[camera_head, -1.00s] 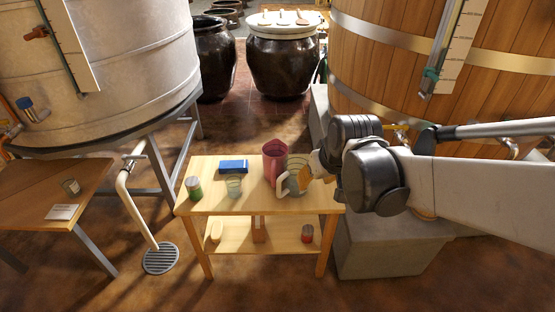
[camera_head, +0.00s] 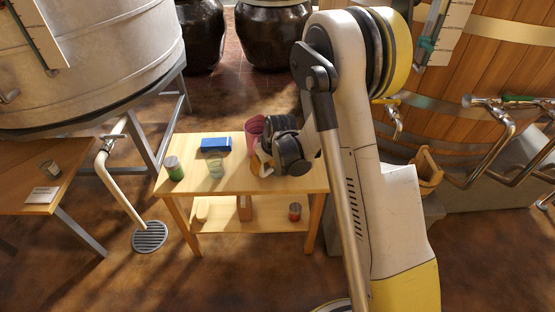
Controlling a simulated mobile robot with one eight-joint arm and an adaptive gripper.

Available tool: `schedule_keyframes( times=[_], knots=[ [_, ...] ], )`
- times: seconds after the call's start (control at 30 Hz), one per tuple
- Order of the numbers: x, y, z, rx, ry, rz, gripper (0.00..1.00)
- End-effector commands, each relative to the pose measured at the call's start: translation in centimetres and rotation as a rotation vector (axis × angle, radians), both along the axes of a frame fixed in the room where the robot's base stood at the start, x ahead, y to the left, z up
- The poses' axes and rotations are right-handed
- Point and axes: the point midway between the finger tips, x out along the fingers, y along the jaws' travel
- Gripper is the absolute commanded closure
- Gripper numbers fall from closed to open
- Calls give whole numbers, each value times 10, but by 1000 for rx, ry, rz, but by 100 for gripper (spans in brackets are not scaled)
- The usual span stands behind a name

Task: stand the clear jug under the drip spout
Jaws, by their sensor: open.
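The clear jug is mostly hidden behind my gripper and wrist at the right part of the small wooden table (camera_head: 235,180); a pale curved edge, perhaps its handle, shows beside the gripper. My gripper (camera_head: 263,162) is open, low over the tabletop in front of a pink jug (camera_head: 256,128). I cannot tell whether its fingers touch or surround the clear jug. A brass tap (camera_head: 395,118) sticks out of the wooden vat at right, behind my arm, and a pale pipe with a valve (camera_head: 110,145) comes from the tank at left. I cannot tell which is the drip spout.
A wooden bucket (camera_head: 428,172) stands right of my arm. A floor drain (camera_head: 150,237) lies left.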

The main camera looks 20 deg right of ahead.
Motion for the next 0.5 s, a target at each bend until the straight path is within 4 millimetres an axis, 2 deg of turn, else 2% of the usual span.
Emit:
schedule_keyframes(
  times=[0.17,0.4,0.5],
  knots=[
    [5,0,-12,0,0,0,57],
    [19,0,-47,0,0,0,57],
    [22,1,-52,0,0,0,57]
  ],
)
